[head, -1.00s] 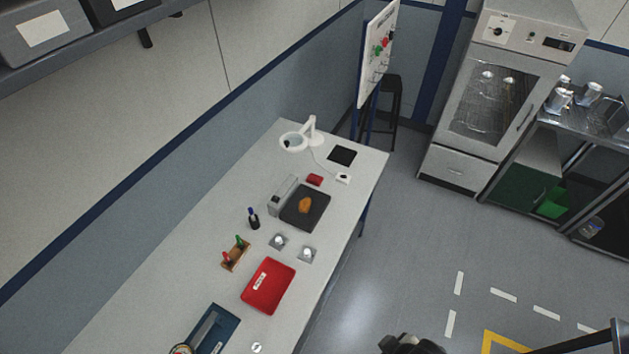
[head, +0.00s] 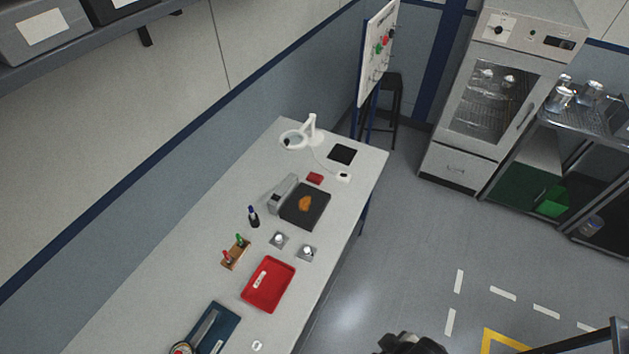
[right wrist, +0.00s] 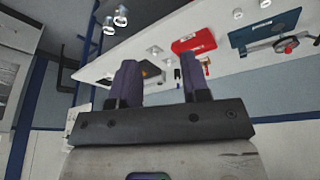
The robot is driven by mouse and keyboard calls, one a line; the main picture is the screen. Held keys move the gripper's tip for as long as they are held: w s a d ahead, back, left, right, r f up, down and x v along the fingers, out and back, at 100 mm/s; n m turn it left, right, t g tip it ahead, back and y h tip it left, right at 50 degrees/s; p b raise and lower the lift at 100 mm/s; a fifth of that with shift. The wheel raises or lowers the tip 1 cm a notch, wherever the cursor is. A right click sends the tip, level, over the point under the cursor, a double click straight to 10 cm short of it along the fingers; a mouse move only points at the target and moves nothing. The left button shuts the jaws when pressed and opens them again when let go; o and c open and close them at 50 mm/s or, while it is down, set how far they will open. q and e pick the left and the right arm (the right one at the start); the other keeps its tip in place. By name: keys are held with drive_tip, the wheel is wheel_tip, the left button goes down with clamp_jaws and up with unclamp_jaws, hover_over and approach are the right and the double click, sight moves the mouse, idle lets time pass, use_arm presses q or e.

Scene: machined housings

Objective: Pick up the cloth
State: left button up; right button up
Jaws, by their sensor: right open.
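A small crumpled orange piece that looks like the cloth (head: 305,204) lies on a black square plate (head: 316,217) on the long bench in the head view. In the right wrist view a bit of orange (right wrist: 147,72) shows beside the left finger, the rest hidden by it. My right gripper (right wrist: 158,76) is open with nothing between its two dark fingers, and the bench lies well beyond it. A dark part at the bottom edge of the head view (head: 408,343) seems to be mine. My left gripper is not in view.
The bench also holds a red tray (head: 280,291), a blue mat with tools (head: 226,320), a rack with red and green handles (head: 236,256), a dark bottle (head: 253,217) and a white lamp (head: 311,127). Floor right of the bench is clear.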

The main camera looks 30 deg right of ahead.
drive_tip(key=shift+o, duration=0.3)
drive_tip(key=o, duration=1)
